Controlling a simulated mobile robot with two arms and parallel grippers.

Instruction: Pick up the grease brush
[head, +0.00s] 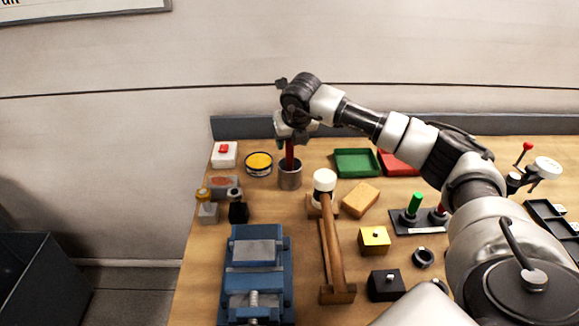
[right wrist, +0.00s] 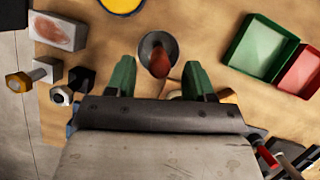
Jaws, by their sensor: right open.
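The grease brush (head: 290,154) has a dark red handle and stands upright in a grey metal cup (head: 290,178) near the back of the workbench. Its lower part is hidden in the cup. My right gripper (head: 291,138) is above the cup at the top of the handle. In the right wrist view, the brush handle (right wrist: 160,65) rises from the cup (right wrist: 150,41) toward the space between the green fingertips of my right gripper (right wrist: 160,78). The fingers are spread, with a gap on both sides of the handle. My left gripper is not in view.
A yellow-topped tin (head: 259,163) stands left of the cup. A green tray (head: 357,163) and a red tray (head: 398,162) lie to the right. A mallet (head: 331,240), sponge (head: 361,199) and blue vise (head: 254,270) are in front. A low ledge (head: 240,127) runs behind.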

